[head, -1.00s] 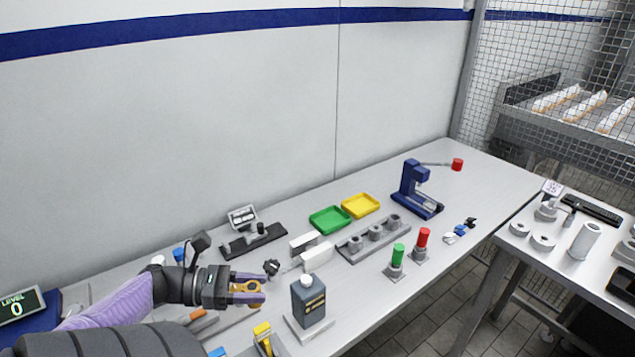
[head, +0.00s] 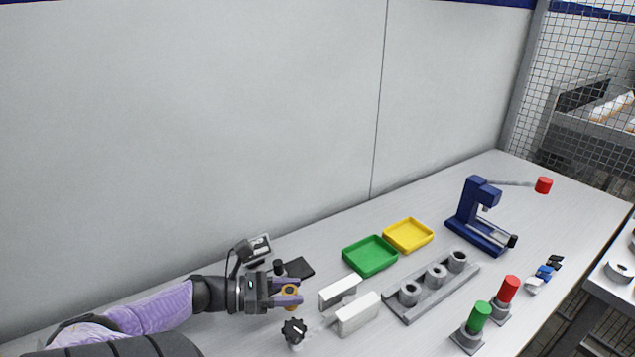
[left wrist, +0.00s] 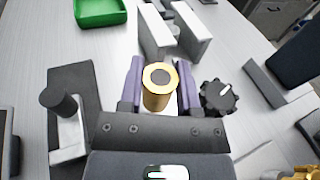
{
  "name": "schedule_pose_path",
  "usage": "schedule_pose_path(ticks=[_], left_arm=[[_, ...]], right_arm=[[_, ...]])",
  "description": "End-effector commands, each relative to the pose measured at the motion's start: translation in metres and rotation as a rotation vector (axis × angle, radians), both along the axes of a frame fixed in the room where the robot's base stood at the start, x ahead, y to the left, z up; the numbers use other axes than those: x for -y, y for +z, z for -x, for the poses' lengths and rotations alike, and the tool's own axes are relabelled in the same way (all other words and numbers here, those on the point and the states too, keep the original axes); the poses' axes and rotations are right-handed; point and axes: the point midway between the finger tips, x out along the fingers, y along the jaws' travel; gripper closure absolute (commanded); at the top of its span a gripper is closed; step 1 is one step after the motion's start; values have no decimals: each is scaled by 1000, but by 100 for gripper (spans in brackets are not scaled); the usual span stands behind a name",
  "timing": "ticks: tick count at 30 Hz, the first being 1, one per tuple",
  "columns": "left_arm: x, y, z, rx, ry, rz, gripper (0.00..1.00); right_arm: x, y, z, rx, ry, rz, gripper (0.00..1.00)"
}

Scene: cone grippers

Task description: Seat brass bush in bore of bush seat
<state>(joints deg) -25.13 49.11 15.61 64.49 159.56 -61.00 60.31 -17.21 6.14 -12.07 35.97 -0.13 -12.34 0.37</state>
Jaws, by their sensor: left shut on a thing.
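The brass bush (head: 290,297) is a short gold cylinder with a dark hole in its top. My left gripper (head: 287,291) is shut on it, and it stands roughly upright between the purple fingers. It also shows in the left wrist view (left wrist: 158,89), seen from above, apparently clear of the table. A grey rail (head: 401,311) with three hollow grey cylinders lies to the right of the gripper. These cylinders look like bush seats; I cannot tell which one is meant. The nearest cylinder (head: 409,296) has an open, dark bore. My right gripper is out of view.
Two white blocks (head: 357,315) stand between my left gripper and the rail. A black knob (head: 294,329) is just in front of the gripper. Green (head: 370,256) and yellow (head: 408,236) trays lie behind. A blue press (head: 478,218) and green and red posts stand farther right.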

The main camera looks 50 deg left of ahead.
Motion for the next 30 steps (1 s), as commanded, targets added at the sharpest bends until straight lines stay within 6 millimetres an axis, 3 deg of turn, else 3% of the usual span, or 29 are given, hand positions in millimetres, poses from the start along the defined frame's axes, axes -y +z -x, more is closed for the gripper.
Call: schedule_pose_path(ticks=[7, 18, 19, 21, 24, 30], left_arm=[[16, -28, -32, -1, -1, -1, 100], [18, -30, -35, 0, 1, 0, 100], [18, -30, -35, 0, 1, 0, 53], [18, -29, -35, 0, 1, 0, 38], [18, -29, -35, 0, 0, 0, 22], [18, -29, -35, -1, 0, 0, 22]], right_arm=[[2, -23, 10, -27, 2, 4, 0], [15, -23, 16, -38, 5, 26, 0], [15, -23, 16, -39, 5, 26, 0], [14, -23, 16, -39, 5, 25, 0], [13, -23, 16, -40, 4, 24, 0], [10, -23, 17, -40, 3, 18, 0]])
